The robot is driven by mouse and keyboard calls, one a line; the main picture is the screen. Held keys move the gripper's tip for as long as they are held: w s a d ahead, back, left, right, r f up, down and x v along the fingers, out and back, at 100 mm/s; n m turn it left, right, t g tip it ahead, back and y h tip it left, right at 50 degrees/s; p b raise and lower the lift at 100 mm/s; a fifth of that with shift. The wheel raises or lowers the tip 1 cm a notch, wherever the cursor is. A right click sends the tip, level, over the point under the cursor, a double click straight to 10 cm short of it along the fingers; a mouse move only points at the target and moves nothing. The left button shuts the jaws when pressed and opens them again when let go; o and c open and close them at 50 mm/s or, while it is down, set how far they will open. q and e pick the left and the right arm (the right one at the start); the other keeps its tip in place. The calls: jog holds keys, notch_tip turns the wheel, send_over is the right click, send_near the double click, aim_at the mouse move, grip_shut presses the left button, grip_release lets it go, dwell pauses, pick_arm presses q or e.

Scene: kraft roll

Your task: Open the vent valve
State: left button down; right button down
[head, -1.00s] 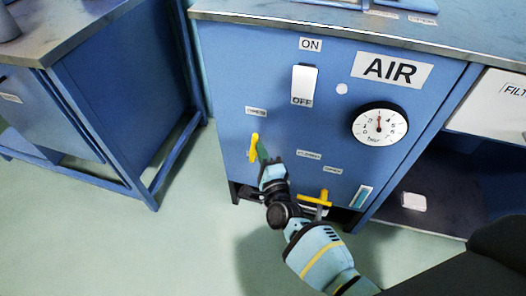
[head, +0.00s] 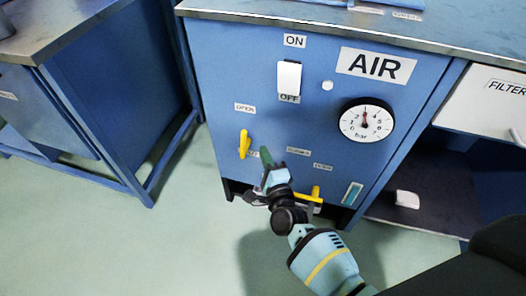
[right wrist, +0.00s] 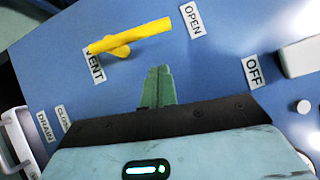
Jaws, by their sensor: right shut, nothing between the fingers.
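The vent valve's yellow handle (head: 244,143) is on the lower left of the blue panel and stands upright below a label reading OPEN (head: 245,107). In the right wrist view the same handle (right wrist: 132,38) lies between the VENT label (right wrist: 95,65) and the OPEN label (right wrist: 193,20), with one end towards OPEN. My right gripper (head: 265,156) is just right of the handle, apart from it. Its green fingers are shut together and empty, as the right wrist view shows (right wrist: 158,78). My left gripper is not in view.
A second yellow handle (head: 313,193) sits lower right, partly behind my right arm. Above are a white ON/OFF switch (head: 289,77), an AIR label (head: 376,66) and a pressure gauge (head: 366,120). A blue bench (head: 110,100) stands left; open floor lies in front.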

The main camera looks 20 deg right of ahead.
jog(key=s+p, duration=0.1)
jog(key=s, duration=0.8)
jog(key=shift+a+f, duration=0.25)
jog(key=shift+f, duration=0.1)
